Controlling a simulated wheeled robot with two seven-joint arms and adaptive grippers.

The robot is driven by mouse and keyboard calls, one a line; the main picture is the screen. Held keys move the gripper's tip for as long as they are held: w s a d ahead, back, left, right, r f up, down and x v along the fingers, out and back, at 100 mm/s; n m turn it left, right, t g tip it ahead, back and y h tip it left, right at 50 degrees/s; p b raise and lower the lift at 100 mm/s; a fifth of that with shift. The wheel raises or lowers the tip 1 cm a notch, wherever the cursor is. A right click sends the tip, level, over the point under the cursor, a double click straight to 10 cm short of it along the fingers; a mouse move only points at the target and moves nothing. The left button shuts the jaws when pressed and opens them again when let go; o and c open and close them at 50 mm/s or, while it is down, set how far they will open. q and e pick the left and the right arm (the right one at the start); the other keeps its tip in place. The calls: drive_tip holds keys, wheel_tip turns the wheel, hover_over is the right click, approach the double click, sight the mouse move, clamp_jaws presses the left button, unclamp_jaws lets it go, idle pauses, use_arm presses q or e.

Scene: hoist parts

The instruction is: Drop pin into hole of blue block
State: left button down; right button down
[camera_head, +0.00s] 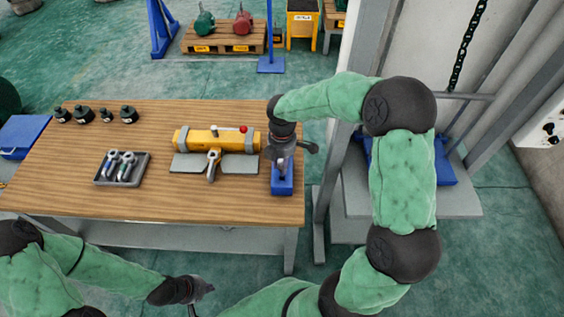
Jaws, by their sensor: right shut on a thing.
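The blue block (282,186) stands on the wooden table near its right edge. My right gripper (282,160) is directly above it, pointing down and shut on the pin. Little of the pin (282,169) shows, as a small grey piece between the fingers and the block's top. The hole is hidden, and I cannot tell whether the pin is in it or only over it. My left gripper (196,300) is low at the picture's bottom, in front of the table and away from the block; its fingers are too small to read.
A yellow hoist body (195,139) lies on a grey stand left of the block. A dark tray (103,178) with metal hooks is further left. Several black weights (84,115) stand at the back left. The table's front (200,203) is clear.

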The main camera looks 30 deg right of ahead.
sight(282, 176)
drive_tip(key=shift+f+b, duration=1.4)
drive_tip(key=shift+f, duration=1.3)
drive_tip(key=c, duration=0.9)
unclamp_jaws()
drive_tip(key=shift+o, duration=0.2)
drive_tip(key=shift+r, duration=0.1)
wheel_tip(282, 176, up, 12)
drive_tip(key=shift+w+f, duration=0.1)
